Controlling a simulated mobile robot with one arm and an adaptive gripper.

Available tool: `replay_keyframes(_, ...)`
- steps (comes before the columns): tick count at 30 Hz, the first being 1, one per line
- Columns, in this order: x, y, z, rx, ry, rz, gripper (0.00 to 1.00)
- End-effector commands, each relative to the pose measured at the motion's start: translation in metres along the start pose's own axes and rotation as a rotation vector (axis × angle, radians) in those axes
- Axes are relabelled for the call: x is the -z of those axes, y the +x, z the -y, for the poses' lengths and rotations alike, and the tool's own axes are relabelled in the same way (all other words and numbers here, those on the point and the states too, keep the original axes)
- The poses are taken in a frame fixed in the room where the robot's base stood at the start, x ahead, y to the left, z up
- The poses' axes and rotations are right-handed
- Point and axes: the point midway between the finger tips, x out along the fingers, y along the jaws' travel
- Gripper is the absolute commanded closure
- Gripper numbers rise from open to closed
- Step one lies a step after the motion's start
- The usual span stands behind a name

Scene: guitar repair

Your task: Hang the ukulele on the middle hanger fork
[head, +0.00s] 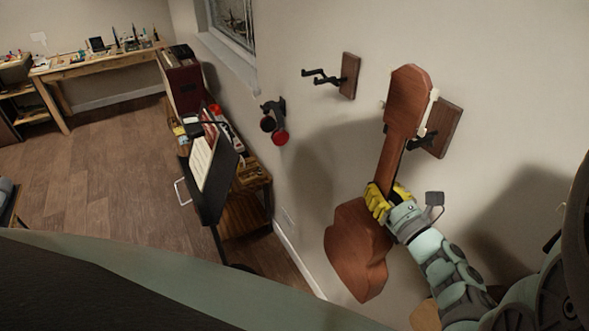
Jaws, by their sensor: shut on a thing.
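The brown ukulele (358,250) hangs nearly upright in the air, its headstock (409,88) up and its back toward the camera. My gripper (388,198), with yellow fingers, is shut around it where the neck meets the body. A hanger fork with a wooden plate (445,128) is on the wall just right of the upper neck, partly hidden by the headstock. I cannot tell whether the neck sits between its prongs or touches them. Another black fork (321,76) on a wooden plate (349,76) is empty to the left.
Dark headphones with a red part (273,122) hang on the wall further left. Below them stand a cluttered cabinet (245,212) and a music stand with papers (205,170). A workbench (92,65) is at the far left. The wall between the forks is bare.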

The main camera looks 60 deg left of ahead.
Motion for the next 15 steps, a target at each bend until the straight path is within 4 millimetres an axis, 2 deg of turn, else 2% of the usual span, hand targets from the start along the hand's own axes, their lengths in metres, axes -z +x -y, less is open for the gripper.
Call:
replay_keyframes(14,-0.003,0.001,0.027,0.003,0.002,0.004,1.00)
replay_keyframes(15,0.002,0.001,0.028,0.001,0.000,0.004,1.00)
